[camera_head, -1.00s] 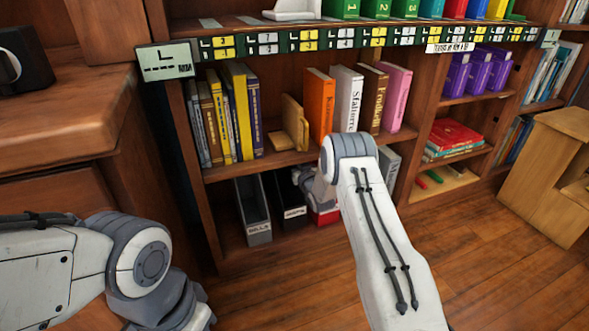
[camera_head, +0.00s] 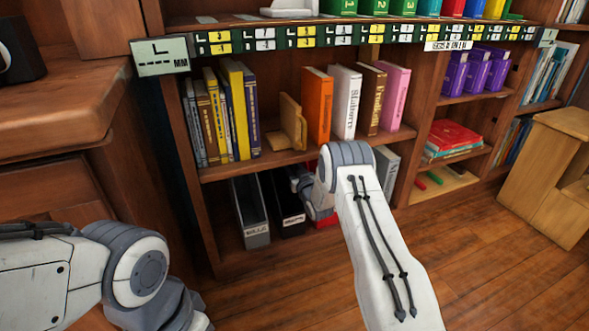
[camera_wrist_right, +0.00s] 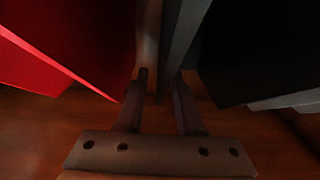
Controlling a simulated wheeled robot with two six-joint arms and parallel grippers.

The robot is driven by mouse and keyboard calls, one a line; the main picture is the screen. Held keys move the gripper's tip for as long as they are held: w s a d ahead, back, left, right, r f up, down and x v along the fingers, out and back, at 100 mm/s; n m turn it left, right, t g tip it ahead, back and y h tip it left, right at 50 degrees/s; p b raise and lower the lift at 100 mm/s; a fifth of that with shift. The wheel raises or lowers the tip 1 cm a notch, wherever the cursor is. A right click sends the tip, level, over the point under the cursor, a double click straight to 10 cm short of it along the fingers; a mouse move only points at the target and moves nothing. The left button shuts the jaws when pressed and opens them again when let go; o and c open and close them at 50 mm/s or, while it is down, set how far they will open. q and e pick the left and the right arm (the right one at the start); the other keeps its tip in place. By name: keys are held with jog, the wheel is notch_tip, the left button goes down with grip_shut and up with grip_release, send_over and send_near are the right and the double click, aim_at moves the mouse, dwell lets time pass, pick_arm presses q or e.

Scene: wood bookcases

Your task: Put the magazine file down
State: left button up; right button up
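A black magazine file (camera_head: 289,203) with a pale label stands upright on the bottom shelf, right of a grey file (camera_head: 252,212). A red file (camera_head: 325,221) stands to its right, mostly hidden by my right arm. My right gripper's fingertips are hidden in the head view. In the right wrist view the gripper (camera_wrist_right: 161,78) has its two fingers apart, between the red file (camera_wrist_right: 75,40) on the left and the black file (camera_wrist_right: 262,50) on the right. A thin grey panel (camera_wrist_right: 183,40) shows beyond the finger gap; contact cannot be told. My left gripper is out of view.
The shelf board above holds books and a wooden bookend (camera_head: 290,128), close over my right wrist. Another grey file (camera_head: 386,168) stands right of my arm. A wooden step stool (camera_head: 545,175) is at the right. The front floor is clear.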

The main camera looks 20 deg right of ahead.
jog(key=s+p, duration=0.2)
jog(key=s, duration=0.1)
jog(key=s+p, duration=0.2)
jog(key=s, duration=0.2)
jog(key=s+p, duration=0.2)
jog(key=s, duration=0.2)
jog(key=shift+d+r, duration=0.2)
jog(key=shift+r, duration=0.05)
jog(key=a+r+n+g+y, duration=0.2)
jog(key=a+r+g, duration=0.3)
jog(key=a, duration=0.7)
jog(key=s+a+r+n+g, duration=0.1)
jog(key=s+a+r+g, duration=0.35)
jog(key=s+a, duration=0.4)
jog(key=s+a+r+n+g, duration=0.1)
jog(key=s+a+r+g, duration=0.15)
jog(key=s, duration=0.65)
jog(key=s+a+r+n+g, duration=0.1)
jog(key=s+a+r+g, duration=0.15)
jog(key=s, duration=0.65)
jog(key=s+d+r+n+g+h, duration=0.2)
jog(key=s+g, duration=0.2)
jog(key=s, duration=1.4)
notch_tip(320, 180, up, 52)
jog(key=p, duration=5.2)
jog(key=shift+d+r+p, duration=0.15)
jog(key=shift+p, duration=0.15)
